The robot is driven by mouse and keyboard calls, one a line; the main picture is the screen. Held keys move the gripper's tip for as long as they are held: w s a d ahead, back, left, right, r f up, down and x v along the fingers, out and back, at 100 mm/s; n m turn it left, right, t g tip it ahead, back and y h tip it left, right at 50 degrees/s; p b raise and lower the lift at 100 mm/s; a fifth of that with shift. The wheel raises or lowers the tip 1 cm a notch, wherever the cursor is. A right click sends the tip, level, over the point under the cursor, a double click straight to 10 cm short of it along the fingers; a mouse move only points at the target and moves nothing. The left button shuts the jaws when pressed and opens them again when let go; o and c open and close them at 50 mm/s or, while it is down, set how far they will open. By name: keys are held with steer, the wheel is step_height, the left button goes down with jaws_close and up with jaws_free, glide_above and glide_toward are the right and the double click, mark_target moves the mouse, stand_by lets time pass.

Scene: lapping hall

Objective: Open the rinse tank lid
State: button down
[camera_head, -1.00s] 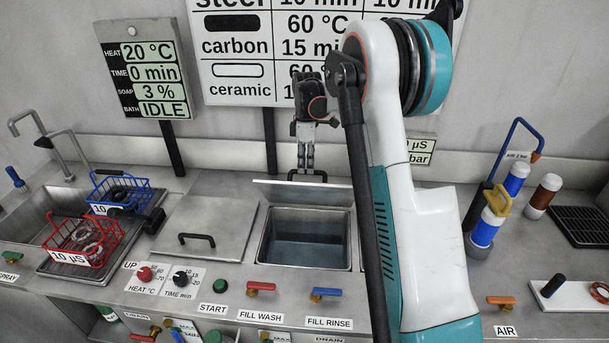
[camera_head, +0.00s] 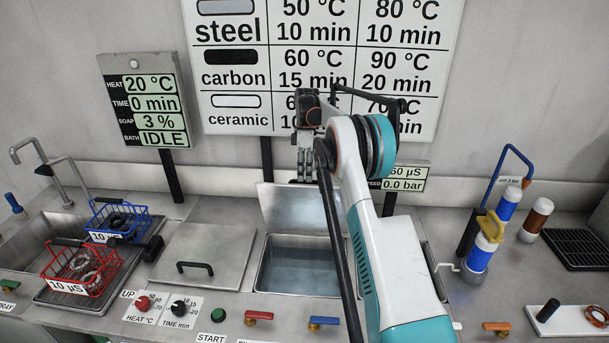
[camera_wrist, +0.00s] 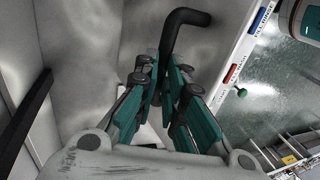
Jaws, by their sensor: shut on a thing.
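The rinse tank lid (camera_head: 303,212) stands steeply raised at the back of the rinse tank (camera_head: 255,262), its underside towards the head camera. The tank is uncovered and its grey inside shows, partly hidden by my arm. My gripper (camera_head: 302,168) is at the lid's top edge, on its far side. In the wrist view my gripper (camera_wrist: 168,92) is shut on the dark lid handle (camera_wrist: 176,28), whose bent bar runs down between the fingers. The exact contact at the fingertips is partly hidden by the fingers.
A closed lid (camera_head: 222,243) with its own handle lies just left. Red (camera_head: 103,268) and blue (camera_head: 148,207) baskets stand further left. A wall chart (camera_head: 225,105) is behind my arm.

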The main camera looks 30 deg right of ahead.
steer(key=shift+w+d+f, duration=0.6)
steer(key=shift+d+f, duration=0.15)
steer(key=shift+f, duration=0.1)
steer(key=c, duration=1.9)
jaws_free()
steer(key=shift+c, duration=0.2)
steer(key=o, duration=0.3)
steer(key=shift+w+d+f+g, duration=0.3)
steer(key=shift+w+d+f, duration=0.2)
steer(key=shift+w+f, duration=0.15)
steer(key=shift+o, duration=0.2)
steer(key=shift+a+r+p, duration=0.3)
steer(key=shift+a+r, duration=0.05)
steer(key=shift+r, duration=0.05)
step_height(320, 180, up, 10)
steer(key=shift+s, duration=0.1)
